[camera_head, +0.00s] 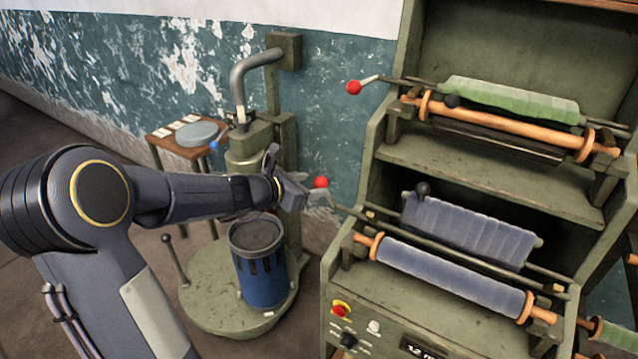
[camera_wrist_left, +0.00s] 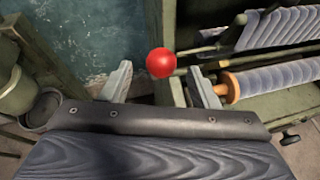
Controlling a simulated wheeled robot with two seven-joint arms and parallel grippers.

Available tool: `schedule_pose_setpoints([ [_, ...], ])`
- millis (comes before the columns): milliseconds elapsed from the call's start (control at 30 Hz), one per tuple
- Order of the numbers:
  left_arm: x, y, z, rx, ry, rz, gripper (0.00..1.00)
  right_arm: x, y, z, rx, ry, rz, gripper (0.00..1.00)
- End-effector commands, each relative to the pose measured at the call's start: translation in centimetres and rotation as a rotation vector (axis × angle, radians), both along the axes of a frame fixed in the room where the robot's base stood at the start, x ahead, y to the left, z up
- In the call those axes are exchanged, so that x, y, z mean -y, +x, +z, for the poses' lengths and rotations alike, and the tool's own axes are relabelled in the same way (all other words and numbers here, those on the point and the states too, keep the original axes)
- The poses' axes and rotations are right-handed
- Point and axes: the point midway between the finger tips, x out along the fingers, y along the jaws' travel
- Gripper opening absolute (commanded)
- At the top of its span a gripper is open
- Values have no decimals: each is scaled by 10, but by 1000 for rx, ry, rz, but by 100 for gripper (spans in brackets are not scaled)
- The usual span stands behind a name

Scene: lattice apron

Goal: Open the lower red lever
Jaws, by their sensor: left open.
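The lower red lever has a round red knob (camera_head: 321,182) at the left side of the lower roller tier. In the left wrist view the red knob (camera_wrist_left: 160,63) appears between and just beyond the two fingertips. My left gripper (camera_head: 298,178) is open, with its fingers spread toward the knob, and nothing is held. I cannot tell whether a finger touches the lever. The lever's shaft is partly hidden by the gripper in the head view. My right gripper is not in view.
An upper red knob (camera_head: 354,87) sits on the upper tier of the green machine (camera_head: 480,180). Blue rollers (camera_head: 450,275) lie right of the lower knob. A green press (camera_head: 250,150) with a blue canister (camera_head: 258,275) stands behind and below my left arm.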

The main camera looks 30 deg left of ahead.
Motion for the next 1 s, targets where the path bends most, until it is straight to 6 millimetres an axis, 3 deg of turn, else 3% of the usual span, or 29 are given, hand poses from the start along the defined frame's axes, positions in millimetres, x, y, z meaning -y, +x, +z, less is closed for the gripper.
schedule_pose_setpoints([
  [367,-2,-8,3,-1,-1,0,55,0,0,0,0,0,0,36],
  [467,-4,-14,3,0,-4,9,42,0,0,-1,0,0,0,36],
  [567,-10,-41,5,4,-21,53,29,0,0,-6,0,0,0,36],
  [700,-13,-96,4,13,-58,139,10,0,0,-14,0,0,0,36],
  [800,-10,-125,1,18,-78,186,0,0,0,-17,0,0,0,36],
  [900,-7,-139,-2,20,-91,211,0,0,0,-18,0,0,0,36],
  [1000,-6,-138,-6,19,-95,217,0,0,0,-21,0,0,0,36],
])
